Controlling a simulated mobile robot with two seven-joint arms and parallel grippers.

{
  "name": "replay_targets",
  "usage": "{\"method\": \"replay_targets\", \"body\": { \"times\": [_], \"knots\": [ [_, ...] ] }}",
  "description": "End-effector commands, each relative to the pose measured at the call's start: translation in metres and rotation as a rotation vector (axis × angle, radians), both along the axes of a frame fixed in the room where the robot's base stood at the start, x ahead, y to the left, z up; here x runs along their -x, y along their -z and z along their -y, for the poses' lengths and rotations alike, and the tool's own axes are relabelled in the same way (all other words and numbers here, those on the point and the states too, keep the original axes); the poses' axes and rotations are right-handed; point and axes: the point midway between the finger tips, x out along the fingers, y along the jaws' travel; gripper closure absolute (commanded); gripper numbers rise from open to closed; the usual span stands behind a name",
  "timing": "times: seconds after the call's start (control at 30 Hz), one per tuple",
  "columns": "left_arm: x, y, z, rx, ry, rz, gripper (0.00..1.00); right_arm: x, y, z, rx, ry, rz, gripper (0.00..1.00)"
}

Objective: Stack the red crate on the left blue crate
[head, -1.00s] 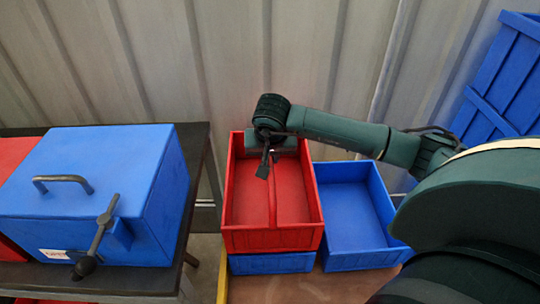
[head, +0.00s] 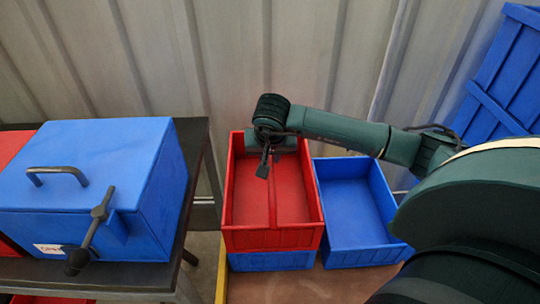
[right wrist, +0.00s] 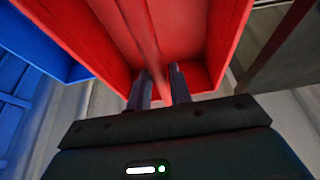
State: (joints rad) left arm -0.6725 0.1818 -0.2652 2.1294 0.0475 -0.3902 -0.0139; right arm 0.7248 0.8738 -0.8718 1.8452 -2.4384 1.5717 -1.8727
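The red crate (head: 272,240), with a lengthwise bar (head: 272,205) along its middle, is upright above the left blue crate (head: 272,262). Only the front of that blue crate shows below it, and I cannot tell whether the two touch. My right gripper (head: 264,160) is at the far end of the red crate. My left gripper is not in view.
A blue box (head: 80,155) with a handle and lever stands on a dark table (head: 192,150) at left. Behind is a ribbed metal wall (head: 240,60). A blue slatted panel (head: 510,70) leans at right. My right arm crosses above the right blue crate.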

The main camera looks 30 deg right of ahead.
Motion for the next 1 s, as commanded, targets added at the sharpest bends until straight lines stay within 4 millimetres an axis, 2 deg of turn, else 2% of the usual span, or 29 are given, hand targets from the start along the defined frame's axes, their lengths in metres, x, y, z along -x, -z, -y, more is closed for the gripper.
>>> {"method": "replay_targets", "body": {
  "times": [0.03,0.23,0.57,0.63,1.0],
  "knots": [
    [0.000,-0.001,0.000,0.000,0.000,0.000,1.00,0.000,0.000,0.000,0.000,0.000,0.000,0.75],
    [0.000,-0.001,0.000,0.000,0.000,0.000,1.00,0.001,0.000,0.000,0.000,-0.001,-0.002,0.59],
    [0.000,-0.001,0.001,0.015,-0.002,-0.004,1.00,0.002,0.002,0.000,0.000,-0.001,-0.007,0.59],
    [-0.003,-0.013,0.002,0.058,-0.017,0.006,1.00,0.001,0.001,0.000,0.000,-0.001,-0.006,0.59],
    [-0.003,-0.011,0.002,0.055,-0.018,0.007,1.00,0.028,-0.078,-0.017,0.001,-0.003,0.003,0.59]
  ]
}}
